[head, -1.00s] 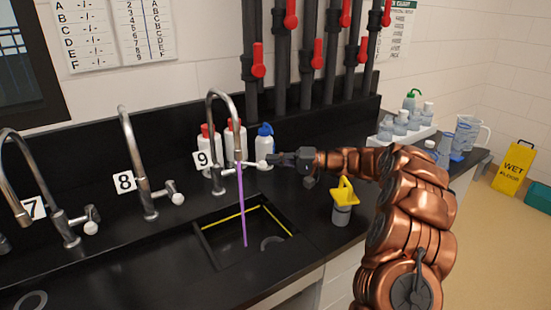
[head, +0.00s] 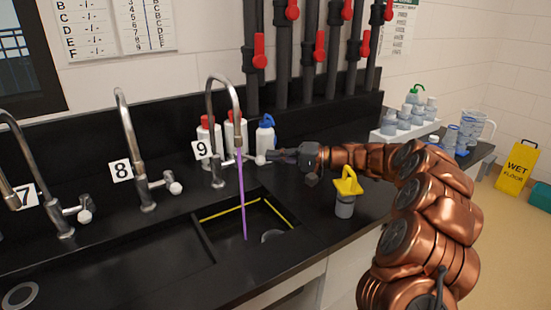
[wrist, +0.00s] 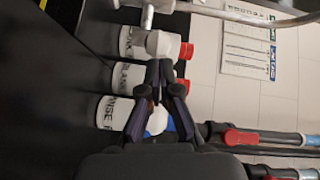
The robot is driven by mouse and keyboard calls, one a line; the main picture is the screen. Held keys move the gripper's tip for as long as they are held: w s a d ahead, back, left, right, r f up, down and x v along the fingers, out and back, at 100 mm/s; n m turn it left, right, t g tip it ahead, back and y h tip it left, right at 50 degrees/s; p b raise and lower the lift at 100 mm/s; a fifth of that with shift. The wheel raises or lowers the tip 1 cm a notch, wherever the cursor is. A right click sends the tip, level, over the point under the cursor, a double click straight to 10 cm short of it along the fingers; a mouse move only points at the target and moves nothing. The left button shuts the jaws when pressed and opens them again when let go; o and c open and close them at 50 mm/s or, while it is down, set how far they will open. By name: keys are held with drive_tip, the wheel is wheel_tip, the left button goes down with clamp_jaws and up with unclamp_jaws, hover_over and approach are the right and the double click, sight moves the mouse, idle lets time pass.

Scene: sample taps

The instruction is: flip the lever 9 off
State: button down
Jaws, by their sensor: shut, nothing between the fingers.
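Tap 9 (head: 216,100) is a chrome gooseneck behind the sink, beside the white label 9 (head: 201,149). A purple stream (head: 242,200) runs from its spout into the sink (head: 250,225). Its lever ends in a white knob (head: 260,160) that points right in the head view. My gripper (head: 272,156) is shut and empty, with its tips at the right of the knob. In the wrist view the shut fingertips (wrist: 159,70) are close to the white knob (wrist: 158,43). I cannot tell whether they touch it.
White bottles (head: 236,133) with red caps and a blue-capped bottle (head: 265,138) stand behind the lever. A yellow-topped container (head: 346,190) stands on the counter under my arm. Tap 8 (head: 133,150) is to the left. Dark pipes with red handles (head: 260,50) rise behind.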

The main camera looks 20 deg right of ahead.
wheel_tip(320, 180, up, 10)
idle(0.8)
